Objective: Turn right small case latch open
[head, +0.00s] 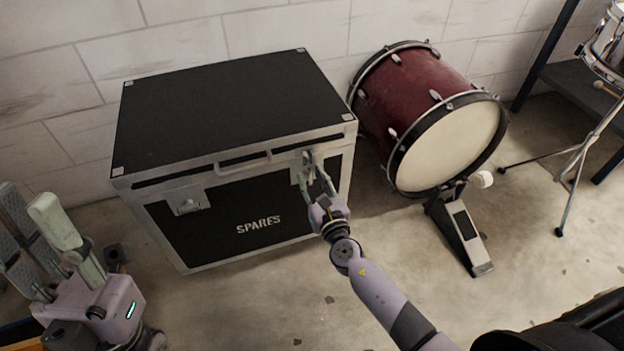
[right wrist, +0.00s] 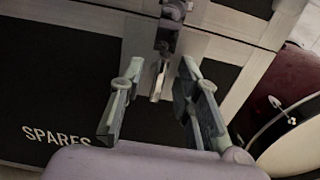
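The black case (head: 215,105) with metal edges and "SPARES" on its front stands against the wall, lid down. Its right latch (head: 305,160) is on the front face near the right corner, partly hidden by my right gripper (head: 317,180). In the right wrist view, the latch (right wrist: 159,78) shows a narrow metal piece hanging below the lid seam. My right gripper (right wrist: 158,85) is open, its fingers on either side of that piece with gaps visible; contact is not apparent. The left latch (head: 187,205) is untouched. My left gripper (head: 29,202) is open and empty at the left.
A red bass drum (head: 425,115) with a pedal (head: 463,235) stands close to the case's right side. A snare drum on a stand (head: 580,150) is at the far right. Bare concrete floor lies in front of the case.

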